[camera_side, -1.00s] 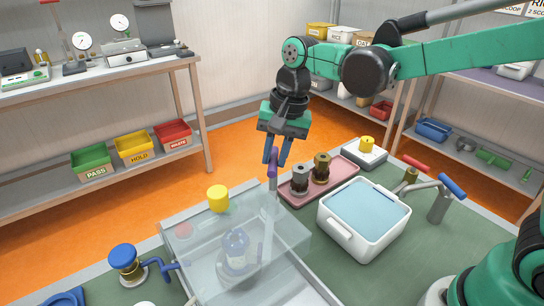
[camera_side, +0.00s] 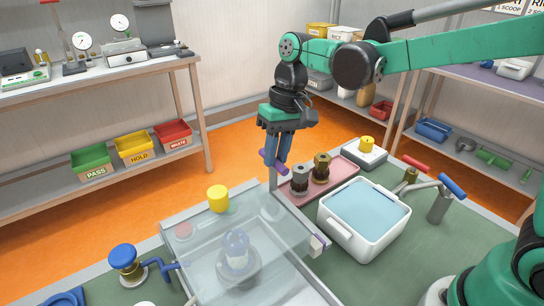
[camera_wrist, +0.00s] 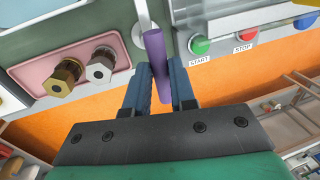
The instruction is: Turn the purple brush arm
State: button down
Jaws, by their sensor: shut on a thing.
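The purple brush arm's handle (camera_side: 271,161) sits at the top of a thin grey post beside the clear-lidded box (camera_side: 200,240). It is tilted in the side view. My gripper (camera_side: 281,165) points down and is shut on this handle. In the wrist view, the purple handle (camera_wrist: 154,54) lies between the two blue fingers of my gripper (camera_wrist: 160,80). A pale block with a purple side (camera_side: 318,243) shows at the box's right edge. A clear domed part (camera_side: 238,250) stands inside the box.
A pink tray (camera_side: 338,178) with two hex-headed fittings is close right of the post. A white tub of blue liquid (camera_side: 365,215) stands in front of it. A yellow knob (camera_side: 218,198) is at the box's back edge. START and STOP buttons (camera_wrist: 199,45) show in the wrist view.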

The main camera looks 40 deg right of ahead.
jog(key=shift+n, duration=0.3)
jog(key=c, duration=0.7)
grip_release()
jog(key=shift+r, duration=0.1)
jog(key=shift+d+r, duration=0.2)
jog(key=shift+r, duration=0.7)
jog(key=shift+d+r, duration=0.15)
jog(key=shift+r, duration=0.75)
jog(key=shift+d+r, duration=0.2)
jog(key=shift+r, duration=0.7)
jog(key=shift+s+d+f+t+h, duration=0.35)
jog(key=shift+s+d+f+t, duration=0.4)
jog(key=shift+s+d+t, duration=0.6)
jog(key=shift+s+d+f+t+h, duration=0.4)
jog(key=shift+s+d+f+t, duration=0.5)
jog(key=shift+s, duration=0.85)
jog(key=shift+s+d+f+t+h, duration=0.35)
jog(key=shift+s+d+f+t, duration=0.35)
jog(key=shift+s+t, duration=0.75)
